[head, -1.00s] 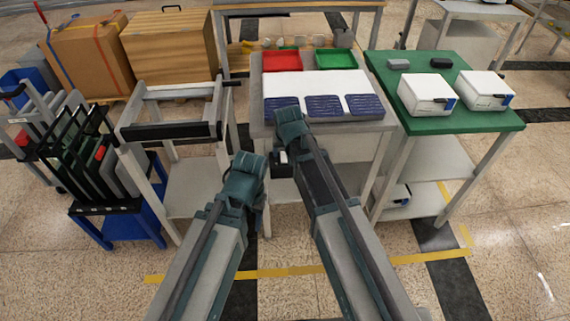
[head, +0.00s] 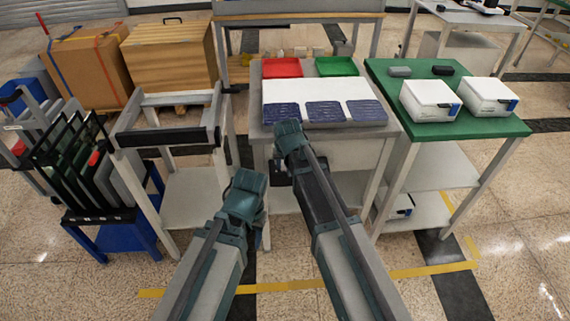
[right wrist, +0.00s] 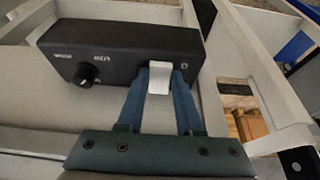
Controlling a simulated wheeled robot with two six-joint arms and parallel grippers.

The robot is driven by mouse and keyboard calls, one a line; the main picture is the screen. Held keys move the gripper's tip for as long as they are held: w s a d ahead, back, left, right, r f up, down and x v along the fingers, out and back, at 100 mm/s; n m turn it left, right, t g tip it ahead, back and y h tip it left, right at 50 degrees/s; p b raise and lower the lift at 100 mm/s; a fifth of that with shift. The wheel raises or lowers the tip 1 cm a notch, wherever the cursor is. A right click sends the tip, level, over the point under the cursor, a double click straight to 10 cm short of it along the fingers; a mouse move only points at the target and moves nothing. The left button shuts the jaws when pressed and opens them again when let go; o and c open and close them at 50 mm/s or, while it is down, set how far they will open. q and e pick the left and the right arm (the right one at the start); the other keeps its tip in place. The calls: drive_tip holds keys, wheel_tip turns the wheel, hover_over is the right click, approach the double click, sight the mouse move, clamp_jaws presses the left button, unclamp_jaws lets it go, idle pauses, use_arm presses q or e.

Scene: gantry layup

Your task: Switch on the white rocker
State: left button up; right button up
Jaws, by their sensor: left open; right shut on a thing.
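The white rocker (right wrist: 160,78) sits at the right end of the front face of a black control box (right wrist: 110,52), which also has a round knob (right wrist: 87,76). In the right wrist view my right gripper (right wrist: 160,90) has its two teal fingers on either side of the rocker, shut on it. In the head view my right gripper (head: 288,140) is at the front edge of the middle table, and the rocker cannot be made out there. My left gripper (head: 246,195) is open and empty, in front of the gap left of that table.
The middle table (head: 390,130) holds a red tray (head: 282,68), a green tray (head: 337,66) and blue panels (head: 325,112). A green-topped table (head: 450,127) with white boxes stands right. A grey frame cart (head: 165,140) stands left. Floor in front is clear.

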clamp_jaws()
drive_tip(key=shift+w+r+g+p, duration=0.35)
drive_tip(key=shift+w+g+p, duration=0.15)
drive_tip(key=shift+g+p, duration=0.15)
drive_tip(key=shift+w+g+p, duration=0.2)
drive_tip(key=shift+g+p, duration=0.15)
drive_tip(key=shift+g, duration=0.4)
drive_tip(key=shift+s+f+g, duration=0.1)
drive_tip(key=shift+g, duration=0.3)
drive_tip(key=shift+s, duration=0.1)
drive_tip(key=o, duration=0.9)
unclamp_jaws()
